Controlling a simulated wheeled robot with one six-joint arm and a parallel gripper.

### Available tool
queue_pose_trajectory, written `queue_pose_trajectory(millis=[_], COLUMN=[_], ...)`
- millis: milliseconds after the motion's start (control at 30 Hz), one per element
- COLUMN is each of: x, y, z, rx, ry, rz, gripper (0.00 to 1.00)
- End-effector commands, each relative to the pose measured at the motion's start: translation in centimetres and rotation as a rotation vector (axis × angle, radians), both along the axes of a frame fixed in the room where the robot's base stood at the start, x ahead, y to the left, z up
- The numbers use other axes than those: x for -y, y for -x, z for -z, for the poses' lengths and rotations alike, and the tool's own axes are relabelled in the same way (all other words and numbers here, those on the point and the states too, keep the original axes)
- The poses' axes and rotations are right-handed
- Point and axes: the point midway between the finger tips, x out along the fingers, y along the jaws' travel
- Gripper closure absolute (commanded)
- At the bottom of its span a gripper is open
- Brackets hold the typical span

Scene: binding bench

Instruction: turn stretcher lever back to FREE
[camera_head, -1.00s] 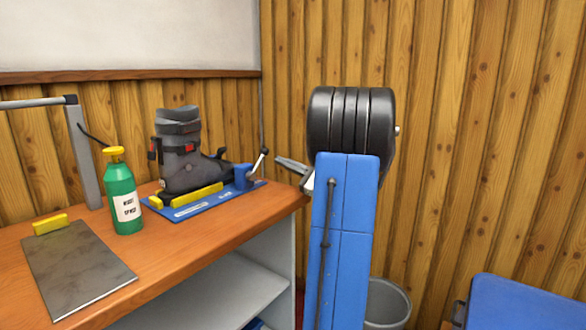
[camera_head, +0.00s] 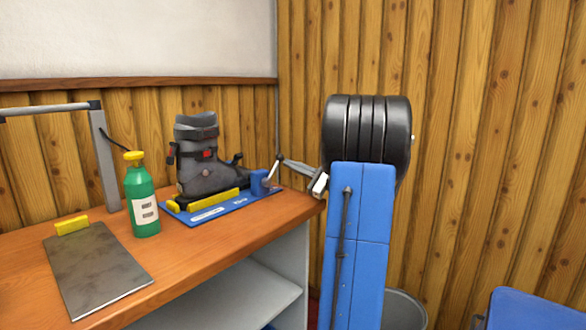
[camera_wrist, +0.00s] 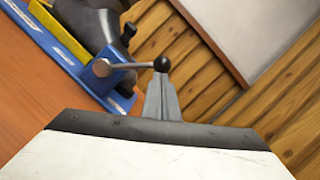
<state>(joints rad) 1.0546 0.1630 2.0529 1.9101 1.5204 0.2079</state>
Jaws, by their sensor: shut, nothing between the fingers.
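The stretcher lever (camera_head: 274,172) is a metal rod with a black knob on a blue block (camera_head: 258,182). The block sits at the right end of the blue stretcher base (camera_head: 222,208). In the head view the rod stands steeply, leaning right. In the wrist view the lever (camera_wrist: 130,66) runs from its pivot to the knob just beyond my fingertips. A grey ski boot (camera_head: 205,170) stands upright on the base. My gripper (camera_head: 286,162) is shut and empty, its tips at the knob's right. I cannot tell whether they touch it. No FREE mark is readable.
A green bottle with a yellow cap (camera_head: 143,200) and a grey plate (camera_head: 98,270) are on the wooden bench (camera_head: 200,262), left of the stretcher. A lamp post (camera_head: 104,160) stands behind them. A grey bin (camera_head: 405,310) is on the floor at right.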

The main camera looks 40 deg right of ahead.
Motion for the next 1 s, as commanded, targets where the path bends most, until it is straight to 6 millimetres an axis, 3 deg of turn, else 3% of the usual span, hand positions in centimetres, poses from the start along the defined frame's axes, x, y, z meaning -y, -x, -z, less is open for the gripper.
queue_pose_trajectory(millis=[500, 1000], x=[-2.9, -7.3], y=[0.3, 0.6], z=[-3.3, -5.0], rx=[0.036, 0.074], ry=[0.43, 0.904], rz=[-0.001, -0.002], gripper=[1.0, 1.0])
